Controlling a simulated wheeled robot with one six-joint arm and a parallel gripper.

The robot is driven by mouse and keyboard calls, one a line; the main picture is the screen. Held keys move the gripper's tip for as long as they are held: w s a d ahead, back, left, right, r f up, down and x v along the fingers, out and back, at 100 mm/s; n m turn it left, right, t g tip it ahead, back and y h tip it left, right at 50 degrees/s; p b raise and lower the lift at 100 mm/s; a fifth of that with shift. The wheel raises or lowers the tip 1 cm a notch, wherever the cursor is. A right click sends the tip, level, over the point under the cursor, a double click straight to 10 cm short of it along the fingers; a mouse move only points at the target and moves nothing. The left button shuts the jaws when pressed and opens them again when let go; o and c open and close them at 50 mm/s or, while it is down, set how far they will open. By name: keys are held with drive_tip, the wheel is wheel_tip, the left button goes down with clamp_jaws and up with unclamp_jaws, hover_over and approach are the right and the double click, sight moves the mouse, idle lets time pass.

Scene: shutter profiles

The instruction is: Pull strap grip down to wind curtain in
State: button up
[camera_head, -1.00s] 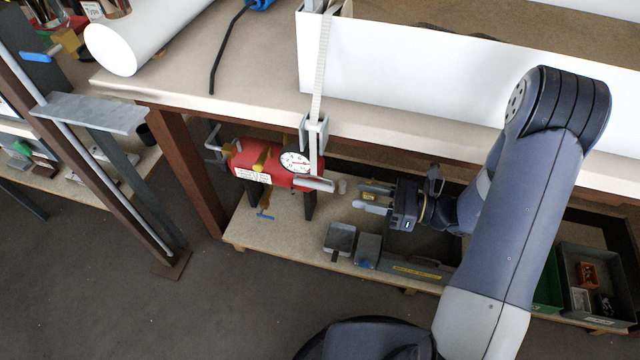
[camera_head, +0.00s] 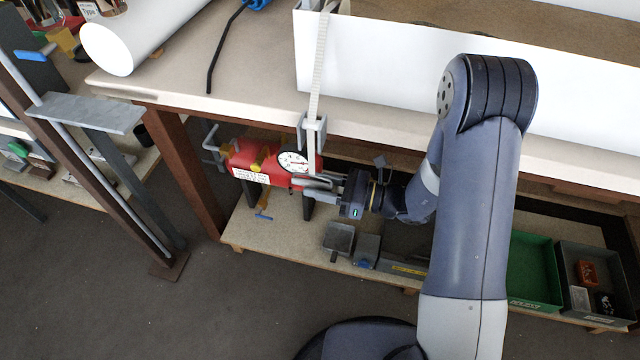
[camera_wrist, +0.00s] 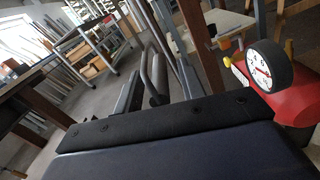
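The pale strap (camera_head: 317,75) hangs from the top edge of the white curtain box (camera_head: 400,65) and passes a grey guide (camera_head: 312,130) at the bench's front edge. The grey strap grip (camera_head: 306,184) is at its lower end, just in front of the red compressor. My gripper (camera_head: 318,180) reaches in from the right under the bench edge, its fingers at the grip. The fingers overlap the grip in the head view, so their hold on it is unclear.
The red compressor (camera_head: 248,165) with a round gauge (camera_head: 292,162) stands on the lower shelf close by the fingers; its gauge also shows in the wrist view (camera_wrist: 262,70). A vice (camera_head: 340,238) lies below. Green (camera_head: 533,272) and grey bins stand at the right. The bench top (camera_head: 225,70) overhangs.

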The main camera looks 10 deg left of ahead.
drive_tip(key=shift+c, duration=0.4)
clamp_jaws()
